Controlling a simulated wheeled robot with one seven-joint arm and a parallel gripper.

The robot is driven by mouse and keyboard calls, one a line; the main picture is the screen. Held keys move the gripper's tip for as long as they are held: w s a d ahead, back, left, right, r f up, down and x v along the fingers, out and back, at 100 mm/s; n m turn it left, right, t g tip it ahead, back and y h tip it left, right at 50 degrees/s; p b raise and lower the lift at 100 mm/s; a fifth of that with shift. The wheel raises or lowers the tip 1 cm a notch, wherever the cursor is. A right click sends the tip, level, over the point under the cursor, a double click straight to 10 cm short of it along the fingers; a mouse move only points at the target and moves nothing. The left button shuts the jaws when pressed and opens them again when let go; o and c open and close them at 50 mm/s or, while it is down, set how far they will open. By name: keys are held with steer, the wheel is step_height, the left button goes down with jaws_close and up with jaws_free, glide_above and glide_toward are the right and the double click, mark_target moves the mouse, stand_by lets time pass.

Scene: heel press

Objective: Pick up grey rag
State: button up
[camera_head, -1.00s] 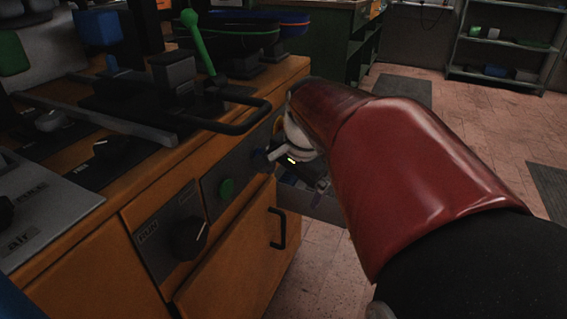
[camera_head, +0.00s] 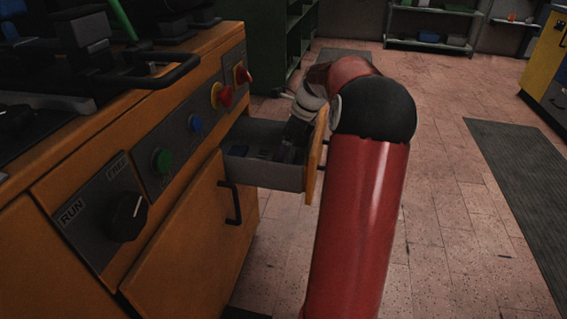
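I cannot clearly make out a grey rag in the head view. An open drawer (camera_head: 268,175) juts from the right end of the orange machine cabinet. Small dark and bluish items lie in it, too dim to name. My red and black arm reaches past the drawer's front. My gripper (camera_head: 287,150) points down into the drawer, by its front panel. The fingers are small, dark and partly hidden, so I cannot tell whether they are open or hold anything.
The orange cabinet (camera_head: 195,245) has a RUN/FREE knob (camera_head: 126,217), a green button (camera_head: 162,160) and red knobs (camera_head: 222,95). A black handlebar (camera_head: 165,75) sticks out above. A dark mat (camera_head: 520,180) lies on the open tiled floor at right.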

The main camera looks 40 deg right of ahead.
mark_target(284, 161)
steer(key=x, duration=0.4)
steer(key=shift+a+f+b, duration=0.2)
steer(key=shift+f+b, duration=0.1)
steer(key=shift+b, duration=0.1)
steer(key=c, duration=0.7)
